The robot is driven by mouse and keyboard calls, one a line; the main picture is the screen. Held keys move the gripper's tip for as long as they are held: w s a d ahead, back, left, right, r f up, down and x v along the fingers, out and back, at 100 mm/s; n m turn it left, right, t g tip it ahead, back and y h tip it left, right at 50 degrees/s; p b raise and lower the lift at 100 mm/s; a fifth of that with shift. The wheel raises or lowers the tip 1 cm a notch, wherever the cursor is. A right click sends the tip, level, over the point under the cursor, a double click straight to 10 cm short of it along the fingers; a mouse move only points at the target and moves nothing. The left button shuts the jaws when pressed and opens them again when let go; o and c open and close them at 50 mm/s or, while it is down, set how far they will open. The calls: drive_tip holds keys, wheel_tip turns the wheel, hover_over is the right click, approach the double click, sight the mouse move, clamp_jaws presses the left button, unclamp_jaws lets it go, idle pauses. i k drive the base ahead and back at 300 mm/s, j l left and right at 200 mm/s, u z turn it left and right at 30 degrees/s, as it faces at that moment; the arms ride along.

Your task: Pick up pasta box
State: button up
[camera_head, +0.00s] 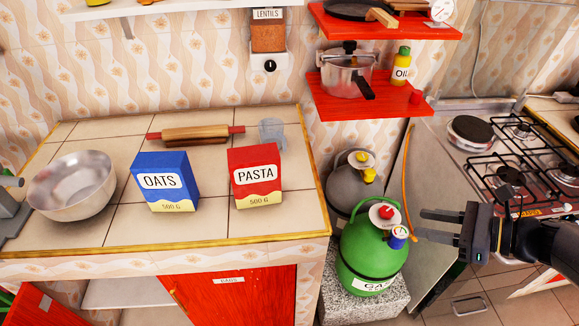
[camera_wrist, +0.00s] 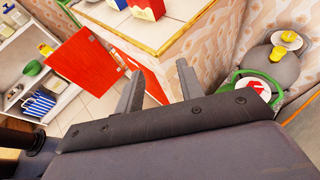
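The red pasta box (camera_head: 256,177) stands upright on the tiled counter (camera_head: 120,222), to the right of the blue oats box. In the wrist view, the lower part of a red and yellow box, which looks like the pasta box (camera_wrist: 148,9), shows at the top edge, with the rest cut off. My gripper (camera_head: 420,225) is to the right of the counter, beside the green gas cylinder and well apart from the pasta box. Its two fingers (camera_wrist: 160,88) are spread, with nothing between them.
The blue oats box (camera_head: 165,181), metal bowl (camera_head: 72,186), rolling pin (camera_head: 195,134) and a grey cup (camera_head: 272,133) share the counter. The green gas cylinder (camera_head: 368,258) stands between counter and gripper. Red shelves (camera_head: 365,112) hang above. A stove (camera_head: 520,160) is at right.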

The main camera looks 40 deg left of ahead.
sight(255, 170)
drive_tip(key=i+j+u, duration=0.15)
drive_tip(key=i+u, duration=0.15)
drive_tip(key=u, duration=0.2)
drive_tip(key=i+u, duration=0.3)
drive_tip(key=u, duration=0.2)
drive_tip(key=i+l+u, duration=0.1)
drive_tip(key=i+u, duration=0.2)
drive_tip(key=u, duration=0.15)
